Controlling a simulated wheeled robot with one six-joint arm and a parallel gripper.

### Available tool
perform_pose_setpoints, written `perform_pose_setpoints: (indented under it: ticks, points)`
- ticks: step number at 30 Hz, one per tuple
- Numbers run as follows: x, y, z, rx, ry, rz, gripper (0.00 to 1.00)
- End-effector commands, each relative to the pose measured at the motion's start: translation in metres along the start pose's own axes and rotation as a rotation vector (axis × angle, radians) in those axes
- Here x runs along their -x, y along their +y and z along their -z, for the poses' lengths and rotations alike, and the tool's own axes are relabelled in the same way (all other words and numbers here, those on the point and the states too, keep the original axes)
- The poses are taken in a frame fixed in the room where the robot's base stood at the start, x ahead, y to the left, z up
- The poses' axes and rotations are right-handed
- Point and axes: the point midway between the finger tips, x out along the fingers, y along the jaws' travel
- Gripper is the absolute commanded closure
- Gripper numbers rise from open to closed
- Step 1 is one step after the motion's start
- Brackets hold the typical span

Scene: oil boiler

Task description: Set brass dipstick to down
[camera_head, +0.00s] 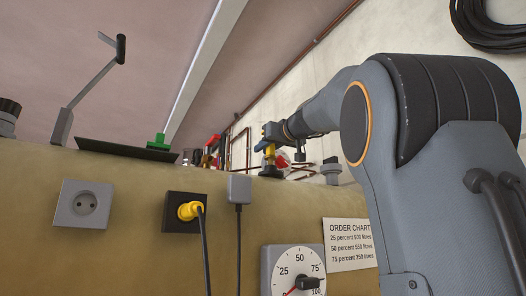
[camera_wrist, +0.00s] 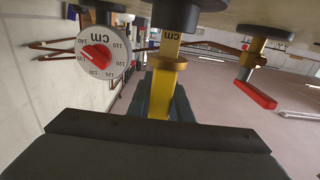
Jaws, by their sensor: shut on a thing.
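The brass dipstick (camera_wrist: 165,84) is a yellow strip with a round brass collar (camera_wrist: 167,63) and a "cm" mark, seen upside down in the wrist view. My gripper (camera_wrist: 166,104) is shut on the dipstick, with a dark finger on either side of the strip. In the head view my gripper (camera_head: 271,137) is far off above the tan surface, with the yellow dipstick (camera_head: 268,150) just under it. The dipstick's lower end is hidden.
Beside the dipstick, the wrist view shows a round dial (camera_wrist: 103,52) with a red pointer and a red-handled lever (camera_wrist: 255,94). On the tan front are a grey socket (camera_head: 83,204), a yellow plug (camera_head: 190,211), a percent dial (camera_head: 293,271) and an order chart (camera_head: 349,245). A crank (camera_head: 90,88) stands left.

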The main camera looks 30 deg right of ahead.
Motion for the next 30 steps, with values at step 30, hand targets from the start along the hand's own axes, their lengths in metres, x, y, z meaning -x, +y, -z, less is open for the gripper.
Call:
perform_pose_setpoints:
  ticks: [30]
  points:
    - [0.0075, 0.0004, -0.0043, 0.0, -0.002, 0.0, 0.62]
